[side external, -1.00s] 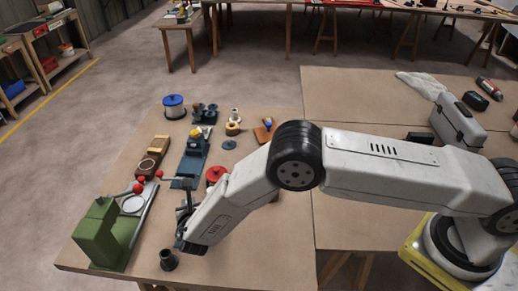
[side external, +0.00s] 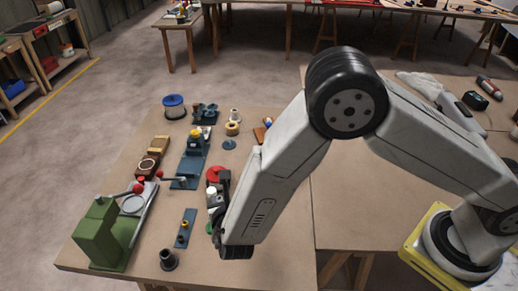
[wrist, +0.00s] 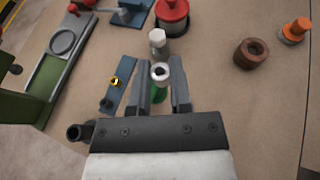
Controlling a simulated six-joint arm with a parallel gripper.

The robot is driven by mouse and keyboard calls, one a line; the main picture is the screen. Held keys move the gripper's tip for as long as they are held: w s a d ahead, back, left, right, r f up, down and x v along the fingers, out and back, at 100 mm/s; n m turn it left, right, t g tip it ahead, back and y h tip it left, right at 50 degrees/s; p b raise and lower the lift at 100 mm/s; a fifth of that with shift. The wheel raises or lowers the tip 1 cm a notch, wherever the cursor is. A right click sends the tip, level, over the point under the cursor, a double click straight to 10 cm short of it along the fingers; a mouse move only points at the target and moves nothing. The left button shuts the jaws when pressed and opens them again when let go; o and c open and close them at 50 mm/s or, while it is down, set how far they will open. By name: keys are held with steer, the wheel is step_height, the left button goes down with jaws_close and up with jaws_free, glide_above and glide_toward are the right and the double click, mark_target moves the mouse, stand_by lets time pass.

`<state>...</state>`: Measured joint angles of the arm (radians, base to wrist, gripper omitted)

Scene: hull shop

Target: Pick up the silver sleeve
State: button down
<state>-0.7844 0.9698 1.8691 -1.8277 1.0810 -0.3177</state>
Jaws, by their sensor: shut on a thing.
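The silver sleeve (wrist: 160,72), a short pale ring with a dark hole, is between the two fingers of my gripper (wrist: 160,82) in the wrist view. My gripper is shut on it. A green piece (wrist: 160,92) shows just below the sleeve between the fingers; whether they touch is unclear. In the side view my gripper (side external: 215,225) is over the front part of the bench, and its fingers are largely hidden by my arm. I cannot make out the sleeve clearly there.
A pale hex-headed piece (wrist: 157,38) and a red-topped pot (wrist: 172,12) stand beyond the fingers. A blue strip with a brass fitting (side external: 184,228), a dark cup (side external: 168,260) and a green machine (side external: 98,235) are to the left. The bench's front right is clear.

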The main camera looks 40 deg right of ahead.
steer(key=shift+s+d+r, duration=0.2)
steer(key=shift+s+r, duration=0.05)
steer(key=shift+s, duration=0.2)
steer(key=shift+s+d+r, duration=0.15)
steer(key=shift+s+r, duration=0.05)
steer(key=shift+s, duration=0.25)
steer(key=shift+d, duration=0.1)
